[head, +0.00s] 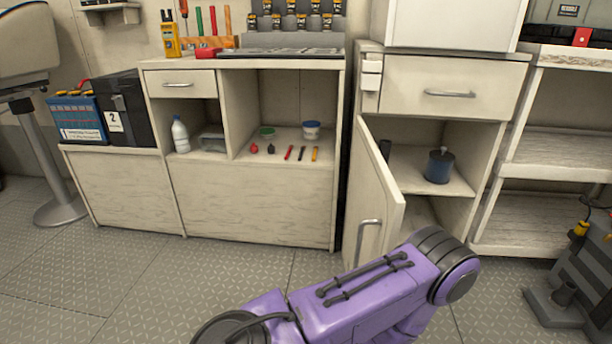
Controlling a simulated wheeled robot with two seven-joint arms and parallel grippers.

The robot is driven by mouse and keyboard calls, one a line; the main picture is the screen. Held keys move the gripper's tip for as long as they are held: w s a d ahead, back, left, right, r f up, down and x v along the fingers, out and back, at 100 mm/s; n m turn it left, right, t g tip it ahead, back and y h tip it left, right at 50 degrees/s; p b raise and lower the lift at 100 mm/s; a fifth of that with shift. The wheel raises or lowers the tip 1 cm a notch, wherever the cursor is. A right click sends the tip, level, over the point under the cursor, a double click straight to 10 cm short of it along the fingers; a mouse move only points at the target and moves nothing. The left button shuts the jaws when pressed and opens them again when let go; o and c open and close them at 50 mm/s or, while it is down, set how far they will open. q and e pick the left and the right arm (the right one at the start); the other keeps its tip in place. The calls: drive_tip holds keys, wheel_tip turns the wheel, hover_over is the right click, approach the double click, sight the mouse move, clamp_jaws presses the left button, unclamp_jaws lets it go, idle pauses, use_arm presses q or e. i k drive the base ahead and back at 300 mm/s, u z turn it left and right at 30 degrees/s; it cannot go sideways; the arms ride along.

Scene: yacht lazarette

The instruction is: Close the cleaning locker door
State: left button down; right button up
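The cleaning locker door (376,190) stands open, swung out from the cabinet at the right of centre in the head view. Its hinge side is at the left of the opening, and its free edge points toward me. A grey bar handle (368,228) sits low on the visible face. The locker (480,160) is open below its drawer, with a dark blue can (440,166) on the inner shelf. A purple arm of mine (365,295) crosses the bottom foreground and hides the door's lower part. Neither gripper is in view.
A closed drawer (448,88) is above the locker opening. Left of it stands a workbench (260,205) with small items on its shelf. A white shelf unit (545,175) and a dark grey device (580,270) stand at the right. Open floor (150,285) lies at the left.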

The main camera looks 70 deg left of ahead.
sight(376, 205)
drive_tip(key=k, duration=0.35)
drive_tip(key=u, duration=1.6)
drive_tip(key=i, duration=0.45)
drive_tip(key=z, duration=0.05)
